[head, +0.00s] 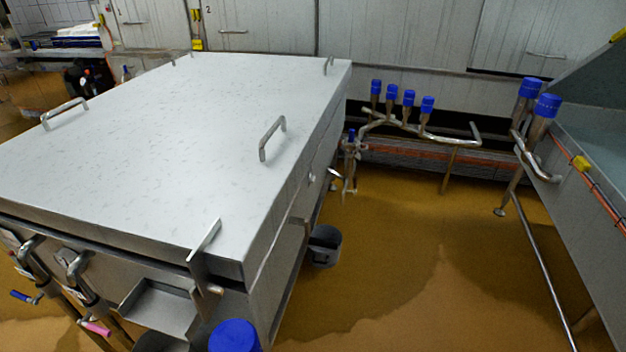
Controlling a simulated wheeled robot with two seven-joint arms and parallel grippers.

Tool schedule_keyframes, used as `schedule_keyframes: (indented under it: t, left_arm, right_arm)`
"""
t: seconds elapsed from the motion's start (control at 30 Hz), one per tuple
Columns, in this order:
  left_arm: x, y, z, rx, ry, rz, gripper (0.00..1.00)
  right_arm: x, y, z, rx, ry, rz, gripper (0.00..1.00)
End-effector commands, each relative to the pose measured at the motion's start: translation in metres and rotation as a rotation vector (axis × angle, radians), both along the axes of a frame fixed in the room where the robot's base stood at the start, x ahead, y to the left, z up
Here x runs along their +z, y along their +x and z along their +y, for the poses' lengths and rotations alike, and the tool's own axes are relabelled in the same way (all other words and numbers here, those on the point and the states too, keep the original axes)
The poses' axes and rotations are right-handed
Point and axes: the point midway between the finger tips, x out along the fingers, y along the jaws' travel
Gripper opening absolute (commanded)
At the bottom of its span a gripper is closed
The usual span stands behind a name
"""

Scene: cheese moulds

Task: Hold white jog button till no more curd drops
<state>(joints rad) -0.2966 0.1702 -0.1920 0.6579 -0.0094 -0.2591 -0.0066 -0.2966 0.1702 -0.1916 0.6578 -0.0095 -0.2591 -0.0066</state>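I cannot make out a white jog button in the head view, and no curd or dropping curd shows. A large metal vat or press with a flat, pale, speckled lid (180,140) fills the left half of the view. Its lid is closed, so its inside is hidden. Neither of my grippers is in view.
A grey bucket (325,246) stands on the floor by the vat's right side. Steel pipes (425,135) with blue caps stand behind it. A sloped metal tank (590,170) is at the right. The yellow-brown floor (430,270) between is mostly clear.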

Motion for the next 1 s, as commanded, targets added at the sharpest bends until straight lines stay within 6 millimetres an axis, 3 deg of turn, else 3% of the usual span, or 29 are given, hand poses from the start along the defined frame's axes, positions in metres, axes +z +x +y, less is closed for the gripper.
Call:
schedule_keyframes:
  t: [0.3,0.77,1.0]
  left_arm:
    - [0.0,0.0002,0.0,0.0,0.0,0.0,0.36]
    - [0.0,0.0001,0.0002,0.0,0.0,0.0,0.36]
    - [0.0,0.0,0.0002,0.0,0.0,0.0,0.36]
  right_arm:
    - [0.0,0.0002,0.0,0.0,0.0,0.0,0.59]
    - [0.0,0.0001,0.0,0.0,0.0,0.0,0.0]
    - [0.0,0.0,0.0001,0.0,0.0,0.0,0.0]
